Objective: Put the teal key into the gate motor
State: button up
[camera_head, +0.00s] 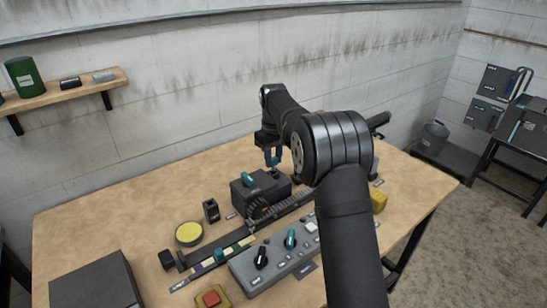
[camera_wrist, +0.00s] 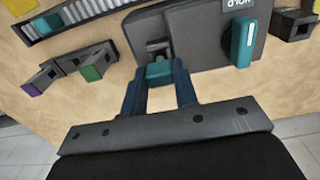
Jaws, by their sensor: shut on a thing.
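My gripper (camera_wrist: 160,95) has its two blue fingers shut on the teal key (camera_wrist: 159,72). In the head view my gripper (camera_head: 272,158) is at the back side of the gate motor. The gate motor (camera_wrist: 197,30) is a dark grey box with a teal lever (camera_wrist: 244,40) beside a label. A grey socket-like part (camera_wrist: 157,48) on the motor lies directly beyond the key. I cannot tell whether the key's tip is inside it. In the head view the motor (camera_head: 262,192) stands mid-table with its teal lever (camera_head: 249,179) on top.
Holders with a purple piece (camera_wrist: 33,89) and a green piece (camera_wrist: 91,73) stand beside the motor. A toothed track (camera_wrist: 75,18) runs past it. A grey control panel (camera_head: 245,270) with knobs and a yellow disc (camera_head: 189,233) are in front. The table's back left (camera_head: 120,190) is clear.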

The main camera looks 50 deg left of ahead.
jog(key=shift+f, duration=1.4)
jog(key=o, duration=1.1)
jog(key=shift+c, duration=0.2)
jog(key=shift+o, duration=0.5)
jog(key=o, duration=0.4)
jog(key=shift+r, duration=3.5)
